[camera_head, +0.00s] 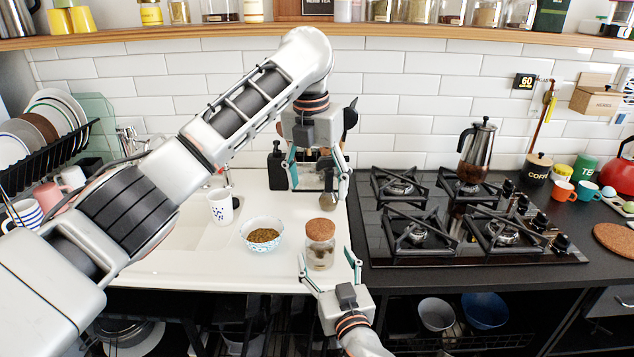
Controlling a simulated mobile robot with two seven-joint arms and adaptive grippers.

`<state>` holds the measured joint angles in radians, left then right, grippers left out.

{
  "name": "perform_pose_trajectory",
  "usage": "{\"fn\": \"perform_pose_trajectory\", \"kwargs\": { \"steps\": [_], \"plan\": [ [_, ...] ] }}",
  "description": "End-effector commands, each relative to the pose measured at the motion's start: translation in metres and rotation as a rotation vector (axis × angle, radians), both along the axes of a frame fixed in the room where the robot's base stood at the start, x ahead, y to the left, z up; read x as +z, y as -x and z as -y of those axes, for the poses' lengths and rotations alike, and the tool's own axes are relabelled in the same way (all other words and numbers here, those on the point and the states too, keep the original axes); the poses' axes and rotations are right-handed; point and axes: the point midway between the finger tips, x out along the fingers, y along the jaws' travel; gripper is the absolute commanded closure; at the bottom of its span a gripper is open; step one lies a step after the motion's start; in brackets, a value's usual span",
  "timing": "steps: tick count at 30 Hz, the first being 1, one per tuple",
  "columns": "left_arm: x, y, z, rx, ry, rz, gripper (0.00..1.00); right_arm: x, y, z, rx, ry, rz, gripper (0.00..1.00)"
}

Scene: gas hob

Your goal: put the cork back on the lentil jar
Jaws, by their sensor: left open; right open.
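The glass jar (320,256) stands upright on the white counter near its front right. It is part full of something brownish. The round cork (320,229) sits on top of the jar, covering its mouth; whether it is pressed in I cannot tell. My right gripper (326,259) is open, with one finger to each side of the jar's lower part; contact is not visible. My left gripper (316,181) is open, fingers down, above and behind the cork and apart from it.
A patterned bowl of brown lentils (262,237) stands left of the jar, with a white cup (220,206) beyond it. A small greyish item (327,202) and a black soap bottle (276,168) stand behind. The gas hob (470,225) is to the right.

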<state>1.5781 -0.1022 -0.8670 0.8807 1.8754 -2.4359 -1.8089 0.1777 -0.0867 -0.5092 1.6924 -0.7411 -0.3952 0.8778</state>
Motion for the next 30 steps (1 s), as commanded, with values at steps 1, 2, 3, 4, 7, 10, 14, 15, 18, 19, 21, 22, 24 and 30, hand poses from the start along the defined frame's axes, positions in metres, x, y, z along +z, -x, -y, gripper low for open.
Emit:
{"fn": "perform_pose_trajectory", "kwargs": {
  "steps": [1,2,3,4,7,10,14,15,18,19,21,22,24,30],
  "plan": [
    [0.000,0.000,0.000,0.000,0.000,0.000,0.32,-0.001,0.011,0.003,0.000,-0.001,-0.002,0.31],
    [0.000,0.000,0.000,0.000,0.000,0.000,0.32,-0.001,0.017,0.004,0.000,-0.002,-0.003,0.31],
    [0.000,0.000,0.000,0.000,0.000,0.000,0.32,-0.001,0.024,0.007,-0.001,-0.001,-0.001,0.31],
    [0.000,0.000,0.000,0.000,0.000,0.000,0.32,-0.001,0.029,0.008,-0.001,-0.001,-0.002,0.31],
    [0.000,0.000,0.000,0.000,0.000,0.000,0.32,-0.001,0.044,0.012,-0.001,-0.001,-0.001,0.31],
    [0.000,0.000,0.000,0.000,0.000,0.000,0.32,-0.001,0.055,0.015,-0.001,0.001,-0.002,0.31],
    [0.000,0.000,0.000,0.000,0.000,0.000,0.32,0.000,0.063,0.017,-0.001,0.000,-0.001,0.31],
    [0.000,0.000,0.000,0.000,0.000,0.000,0.32,0.000,0.064,0.017,-0.001,0.001,-0.001,0.31],
    [0.000,0.000,0.000,0.000,0.000,0.000,0.32,0.000,0.065,0.018,-0.001,0.001,0.000,0.31],
    [0.000,0.000,0.000,0.000,0.000,0.000,0.32,0.000,0.065,0.018,-0.001,0.001,0.000,0.31],
    [0.000,0.000,0.000,0.000,0.000,0.000,0.32,0.000,0.065,0.018,-0.001,0.001,0.000,0.31],
    [0.000,0.000,0.000,0.000,0.000,0.000,0.32,0.000,0.065,0.018,-0.001,0.001,0.000,0.31],
    [0.000,0.000,0.000,0.000,0.000,0.000,0.32,0.000,0.065,0.018,-0.001,0.001,0.000,0.31],
    [0.000,0.000,0.000,0.000,0.000,0.000,0.32,0.000,0.065,0.018,0.000,0.001,0.000,0.31]
  ]
}}
